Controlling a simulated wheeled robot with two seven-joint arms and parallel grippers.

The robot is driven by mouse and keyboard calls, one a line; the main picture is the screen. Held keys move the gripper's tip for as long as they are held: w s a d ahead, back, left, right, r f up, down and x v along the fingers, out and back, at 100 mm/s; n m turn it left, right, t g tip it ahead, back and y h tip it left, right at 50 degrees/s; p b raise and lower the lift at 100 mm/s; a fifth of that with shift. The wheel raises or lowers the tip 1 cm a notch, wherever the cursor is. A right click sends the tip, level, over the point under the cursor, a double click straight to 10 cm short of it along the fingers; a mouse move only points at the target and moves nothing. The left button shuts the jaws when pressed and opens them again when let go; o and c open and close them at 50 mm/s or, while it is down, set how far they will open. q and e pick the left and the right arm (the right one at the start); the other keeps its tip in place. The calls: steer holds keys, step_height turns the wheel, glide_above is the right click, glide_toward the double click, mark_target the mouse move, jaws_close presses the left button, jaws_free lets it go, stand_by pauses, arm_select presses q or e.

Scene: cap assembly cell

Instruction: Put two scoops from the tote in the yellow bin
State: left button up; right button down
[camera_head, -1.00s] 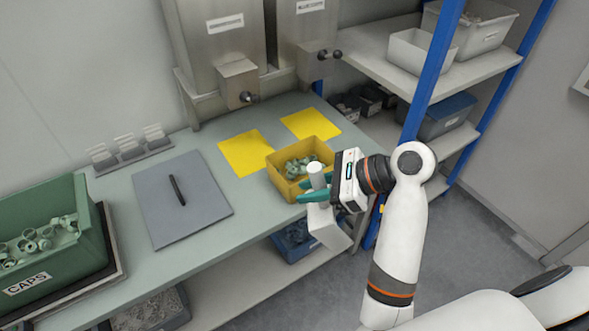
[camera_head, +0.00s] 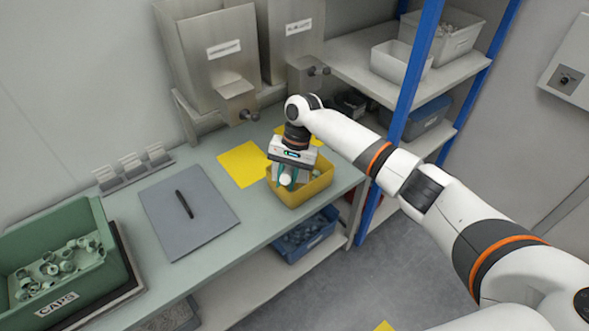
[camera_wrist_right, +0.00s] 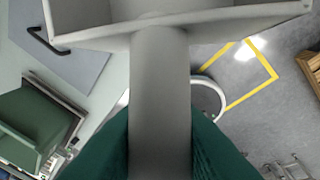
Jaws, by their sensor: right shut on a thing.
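The green tote labelled CAPS (camera_head: 92,284) stands at the left of the bench in the head view, with several pale caps inside. The yellow bin (camera_head: 308,193) sits near the bench's right end. My right gripper (camera_head: 287,178) is over the bin, its green fingers shut on the scoop's handle (camera_head: 286,181). The wrist view shows the grey scoop (camera_wrist_right: 160,95) between the green fingers, its pan at the top edge. No caps show in the visible part of the pan. My gripper hides most of the bin's inside. My left gripper is out of view.
A grey mat (camera_head: 178,229) with a dark bar (camera_head: 184,204) lies between tote and bin. A yellow sheet (camera_head: 244,164) lies left of the bin. Steel hoppers (camera_head: 216,52) stand behind. A blue post (camera_head: 413,75) and shelves are on the right.

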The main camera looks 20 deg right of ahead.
steer(key=f+t+b, duration=0.1)
steer(key=d+f+t+h+b, duration=0.1)
steer(key=f+t+b, duration=0.1)
steer(key=t, duration=0.1)
steer(key=shift+s+d+n+h, duration=0.3)
steer(key=shift+s+d+n, duration=0.05)
steer(key=shift+d+n, duration=0.05)
stand_by(0.4)
